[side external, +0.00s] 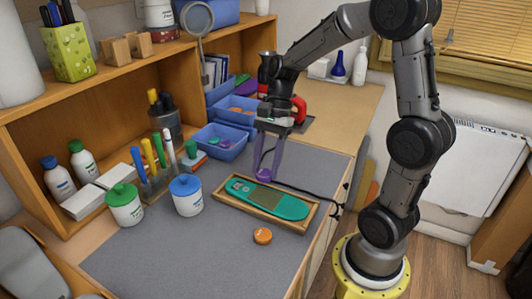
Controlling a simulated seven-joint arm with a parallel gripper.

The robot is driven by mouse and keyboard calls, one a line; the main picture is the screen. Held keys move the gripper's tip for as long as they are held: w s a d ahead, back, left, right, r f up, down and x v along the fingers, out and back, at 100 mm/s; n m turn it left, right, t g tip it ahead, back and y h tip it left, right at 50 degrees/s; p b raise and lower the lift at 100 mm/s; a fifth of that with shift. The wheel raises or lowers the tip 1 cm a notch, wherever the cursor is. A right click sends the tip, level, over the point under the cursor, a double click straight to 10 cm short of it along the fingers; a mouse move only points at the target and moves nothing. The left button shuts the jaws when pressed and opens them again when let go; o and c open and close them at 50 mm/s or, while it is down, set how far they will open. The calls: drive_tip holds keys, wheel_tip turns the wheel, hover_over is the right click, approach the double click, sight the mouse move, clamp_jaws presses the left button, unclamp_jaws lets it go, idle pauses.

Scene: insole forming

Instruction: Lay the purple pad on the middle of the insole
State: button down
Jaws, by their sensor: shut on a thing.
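The teal insole (285,205) lies in a shallow wooden tray (238,207) on the grey mat, with a duller olive-brown patch (265,198) at its middle. My gripper (265,172) points down just behind the tray's back edge. Its fingers are closed on the small purple pad (264,176), which shows between the fingertips. The pad is close to the insole; whether it touches the tray's back edge cannot be told from this view.
An orange round piece (262,236) lies in front of the tray. Blue bins (220,142), a white jar with a blue lid (187,195), a green-lidded jar (124,205) and a marker holder (157,180) stand behind and left. The mat's front left is clear.

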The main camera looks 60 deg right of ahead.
sight(263, 198)
drive_tip(key=shift+f, duration=2.8)
drive_tip(key=shift+f, duration=0.25)
unclamp_jaws()
drive_tip(key=shift+r, duration=0.15)
drive_tip(key=shift+r, duration=3.9)
